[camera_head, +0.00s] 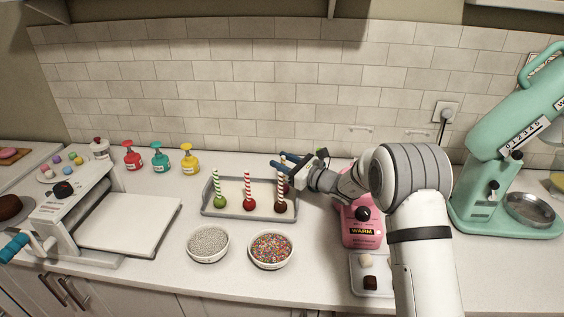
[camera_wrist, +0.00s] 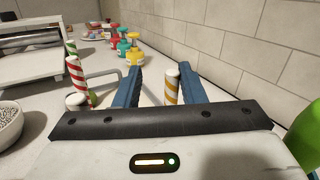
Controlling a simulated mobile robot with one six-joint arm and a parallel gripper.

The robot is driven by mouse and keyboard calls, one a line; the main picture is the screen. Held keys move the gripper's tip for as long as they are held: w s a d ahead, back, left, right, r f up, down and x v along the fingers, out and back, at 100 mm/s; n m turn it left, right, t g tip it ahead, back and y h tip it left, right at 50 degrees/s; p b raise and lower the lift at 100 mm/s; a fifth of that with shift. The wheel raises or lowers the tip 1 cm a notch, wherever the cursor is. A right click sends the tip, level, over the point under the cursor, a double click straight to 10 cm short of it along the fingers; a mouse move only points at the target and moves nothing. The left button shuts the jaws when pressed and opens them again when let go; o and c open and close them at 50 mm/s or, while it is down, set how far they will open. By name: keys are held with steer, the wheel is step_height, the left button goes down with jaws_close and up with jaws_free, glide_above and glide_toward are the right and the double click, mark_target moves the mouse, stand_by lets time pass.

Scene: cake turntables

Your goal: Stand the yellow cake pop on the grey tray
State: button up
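The grey tray (camera_head: 209,211) lies mid-counter in the head view. Along its front stand a green cake pop (camera_head: 219,201), a red one (camera_head: 249,204) and a dark red one (camera_head: 281,206), with striped sticks upright. My gripper (camera_head: 284,162) is over the tray's back right corner, blue fingers apart. In the wrist view, a gold-and-white striped stick (camera_wrist: 172,86) stands between the fingers, closer to the right one, with a gap on the left. Its ball is hidden there. A dark ball (camera_head: 286,187) shows below the gripper in the head view. I cannot make out a yellow ball.
Bowls of silver (camera_head: 208,243) and coloured sprinkles (camera_head: 270,250) stand in front of the tray. A pink warmer (camera_head: 362,228) and small sweets dish (camera_head: 370,292) are to its right. Red, teal and yellow bottles (camera_head: 190,160) stand behind left. A mint mixer (camera_head: 510,160) is far right.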

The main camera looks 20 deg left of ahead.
steer(key=shift+d, duration=0.1)
steer(key=s+d+r+n+g+h+b, duration=0.1)
steer(key=s+d+r+n+g+h, duration=0.15)
steer(key=s+d+n, duration=0.5)
steer(key=s+d+r+n+g+h+b, duration=0.1)
steer(key=s+d+r+n+g+h, duration=0.2)
steer(key=s+d, duration=0.9)
steer(key=s+d+f+n+t+h, duration=0.1)
steer(key=s+d+n+h, duration=0.3)
steer(key=d, duration=0.7)
steer(key=s+d+f+n+t+h, duration=0.2)
steer(key=s+d+n+h, duration=0.3)
steer(key=s, duration=0.8)
steer(key=d+h, duration=0.3)
steer(key=d, duration=0.2)
steer(key=shift+d, duration=0.35)
steer(key=shift+n, duration=0.25)
steer(key=shift+c, duration=0.2)
